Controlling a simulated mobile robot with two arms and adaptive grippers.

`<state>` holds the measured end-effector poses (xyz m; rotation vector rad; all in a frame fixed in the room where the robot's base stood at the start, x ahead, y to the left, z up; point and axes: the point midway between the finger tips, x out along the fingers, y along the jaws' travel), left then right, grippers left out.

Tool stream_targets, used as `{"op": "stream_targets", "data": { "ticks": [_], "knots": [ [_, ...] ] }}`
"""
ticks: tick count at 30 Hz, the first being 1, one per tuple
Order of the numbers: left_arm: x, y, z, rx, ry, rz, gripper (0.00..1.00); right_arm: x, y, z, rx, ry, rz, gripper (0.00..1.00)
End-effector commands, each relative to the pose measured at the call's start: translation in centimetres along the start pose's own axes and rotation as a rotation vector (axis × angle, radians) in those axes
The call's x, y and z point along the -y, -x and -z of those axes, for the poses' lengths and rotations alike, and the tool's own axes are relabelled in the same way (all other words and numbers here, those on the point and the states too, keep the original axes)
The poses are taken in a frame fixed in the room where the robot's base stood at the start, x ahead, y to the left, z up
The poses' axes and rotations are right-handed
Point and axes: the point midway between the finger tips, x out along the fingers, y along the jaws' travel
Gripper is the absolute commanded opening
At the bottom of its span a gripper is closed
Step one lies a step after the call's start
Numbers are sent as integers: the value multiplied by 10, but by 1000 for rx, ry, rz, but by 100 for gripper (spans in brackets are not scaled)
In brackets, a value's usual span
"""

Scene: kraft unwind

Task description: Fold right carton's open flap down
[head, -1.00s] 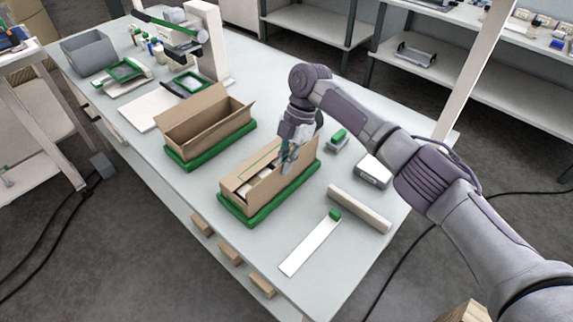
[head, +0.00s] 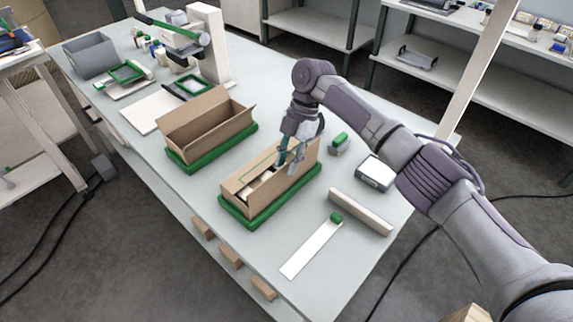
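The right carton (head: 262,198) is a brown box on a green tray (head: 250,220) near the middle of the table. Its top is partly open, with white contents showing inside. My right gripper (head: 286,168) is over the carton's far half, fingers pointing down at its top. The fingers look spread apart, with nothing seen between them; whether they touch the carton is unclear. The gripper and arm hide the far end of the carton, and I cannot make out its open flap there. My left gripper is out of view.
An open left carton (head: 205,132) sits on another green tray (head: 185,167). Right of the right carton are a grey-white box (head: 376,172), a beige bar (head: 360,212) and a white strip (head: 310,248). A grey bin (head: 90,55) stands far left.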

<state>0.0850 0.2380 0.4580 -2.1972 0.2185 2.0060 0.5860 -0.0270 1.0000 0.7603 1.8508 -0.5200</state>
Motion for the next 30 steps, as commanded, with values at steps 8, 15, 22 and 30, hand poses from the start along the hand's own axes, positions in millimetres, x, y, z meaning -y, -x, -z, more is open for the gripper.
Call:
{"op": "stream_targets", "data": {
  "ticks": [8, 15, 22, 30],
  "knots": [
    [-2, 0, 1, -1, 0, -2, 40, -1, 61, 0, 2, -1, -3, 29],
    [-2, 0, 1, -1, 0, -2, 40, -1, 97, 0, 1, 0, -1, 29],
    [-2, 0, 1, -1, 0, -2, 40, 0, 105, 0, -1, 1, 1, 29],
    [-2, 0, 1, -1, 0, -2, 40, 0, 104, 0, -1, 1, 1, 29]
  ]
}}
